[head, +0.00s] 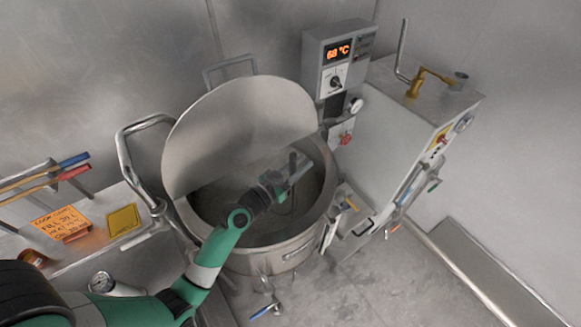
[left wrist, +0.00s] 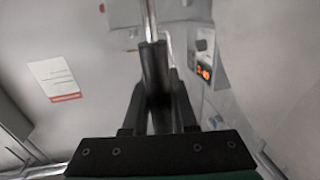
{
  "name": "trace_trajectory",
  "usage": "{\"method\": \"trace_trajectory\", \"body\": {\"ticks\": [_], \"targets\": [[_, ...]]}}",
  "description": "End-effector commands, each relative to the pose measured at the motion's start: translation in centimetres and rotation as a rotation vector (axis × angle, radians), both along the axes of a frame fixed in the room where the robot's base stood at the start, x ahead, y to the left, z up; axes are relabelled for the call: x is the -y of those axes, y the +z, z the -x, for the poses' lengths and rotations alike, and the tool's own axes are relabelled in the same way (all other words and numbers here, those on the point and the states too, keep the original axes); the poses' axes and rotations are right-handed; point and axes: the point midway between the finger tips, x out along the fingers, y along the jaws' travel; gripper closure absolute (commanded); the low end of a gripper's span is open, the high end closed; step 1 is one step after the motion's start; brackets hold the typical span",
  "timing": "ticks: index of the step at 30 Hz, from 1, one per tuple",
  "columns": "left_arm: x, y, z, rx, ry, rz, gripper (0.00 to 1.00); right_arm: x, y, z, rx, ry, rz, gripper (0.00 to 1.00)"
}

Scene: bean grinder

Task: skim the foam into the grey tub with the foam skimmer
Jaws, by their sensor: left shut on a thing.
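The large steel kettle (head: 285,255) stands in the middle of the head view with its round lid (head: 230,125) raised at the back. My left gripper (head: 296,170) is over the kettle's opening, toward its right side. It is shut on the skimmer's handle, whose dark grip (left wrist: 153,75) and shiny metal rod (left wrist: 149,20) show between the fingers in the left wrist view. The skimmer's head is not visible. The kettle's inside is dark and grey, and I cannot make out foam clearly. I cannot identify the grey tub. My right gripper is not in view.
A control box (head: 338,65) reading 68 °C stands behind the kettle. A steel cabinet (head: 400,140) with a brass tap (head: 420,82) is at right. A left side bench holds an orange note (head: 62,224), a yellow pad (head: 123,220) and coloured-handled tools (head: 60,172).

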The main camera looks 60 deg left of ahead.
Motion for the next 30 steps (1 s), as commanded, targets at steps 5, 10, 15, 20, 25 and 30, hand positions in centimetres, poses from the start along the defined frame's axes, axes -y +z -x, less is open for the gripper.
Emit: {"method": "trace_trajectory", "body": {"ticks": [5, 10, 15, 20, 25, 30], "targets": [[-0.1, 0.2, -2.0, 0.003, -0.001, -0.001, 1.00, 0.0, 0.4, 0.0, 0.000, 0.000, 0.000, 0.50], [-0.2, 0.2, -3.3, 0.004, 0.000, -0.001, 1.00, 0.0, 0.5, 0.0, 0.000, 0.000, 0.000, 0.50], [-0.2, 0.1, -4.1, 0.002, -0.001, -0.001, 1.00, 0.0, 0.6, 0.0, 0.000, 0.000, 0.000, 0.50], [-0.3, 0.2, -4.8, 0.003, 0.000, -0.001, 1.00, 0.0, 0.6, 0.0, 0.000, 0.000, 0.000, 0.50], [-0.3, 0.1, -4.8, 0.003, 0.002, -0.002, 1.00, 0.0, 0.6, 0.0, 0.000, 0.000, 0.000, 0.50], [-0.2, 0.1, -4.0, 0.003, 0.000, -0.001, 1.00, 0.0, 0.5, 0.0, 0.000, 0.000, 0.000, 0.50]]}}
